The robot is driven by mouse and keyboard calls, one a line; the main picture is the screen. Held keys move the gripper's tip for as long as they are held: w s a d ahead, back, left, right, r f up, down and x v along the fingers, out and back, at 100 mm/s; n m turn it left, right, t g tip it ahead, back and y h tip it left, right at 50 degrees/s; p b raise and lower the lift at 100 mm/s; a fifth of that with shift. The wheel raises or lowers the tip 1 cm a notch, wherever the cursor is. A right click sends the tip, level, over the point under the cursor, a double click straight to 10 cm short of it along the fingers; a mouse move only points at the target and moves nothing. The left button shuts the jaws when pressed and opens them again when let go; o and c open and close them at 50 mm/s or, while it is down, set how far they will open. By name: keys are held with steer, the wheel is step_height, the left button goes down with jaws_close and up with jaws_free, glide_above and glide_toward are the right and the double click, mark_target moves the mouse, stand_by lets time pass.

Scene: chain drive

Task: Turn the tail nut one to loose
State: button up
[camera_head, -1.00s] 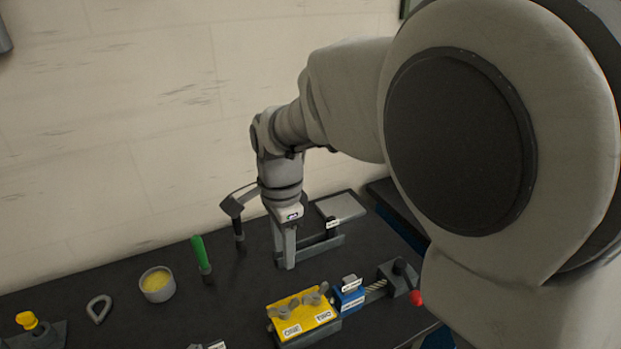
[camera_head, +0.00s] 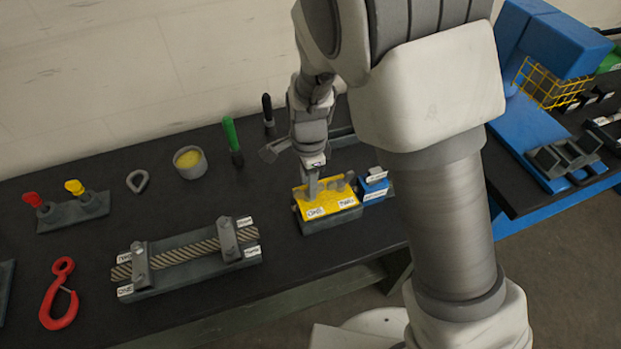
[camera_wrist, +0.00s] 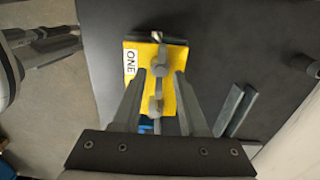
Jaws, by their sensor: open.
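A yellow block (camera_head: 330,206) with labels reading ONE (camera_head: 315,213) and TWO stands on the dark bench; grey wing nuts sit on its top. My gripper (camera_head: 312,193) points down over the ONE end of this block and partly hides the wing nut there. In the wrist view, the yellow block (camera_wrist: 172,104) lies under my gripper (camera_wrist: 160,77). The two fingers are apart, with the wing nut (camera_wrist: 159,62) near the ONE label (camera_wrist: 130,66) seen between their tips. A second wing nut (camera_wrist: 155,105) lies lower in that view. I cannot tell whether the fingers touch the nut.
A blue block (camera_head: 373,187) adjoins the yellow block on the right. A clamped rope fixture (camera_head: 190,262) lies to the left, with a red hook (camera_head: 58,295) beyond. A green-handled tool (camera_head: 232,140) and a cup (camera_head: 190,162) stand behind.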

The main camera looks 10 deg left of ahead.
steer(key=shift+f, duration=1)
jaws_close()
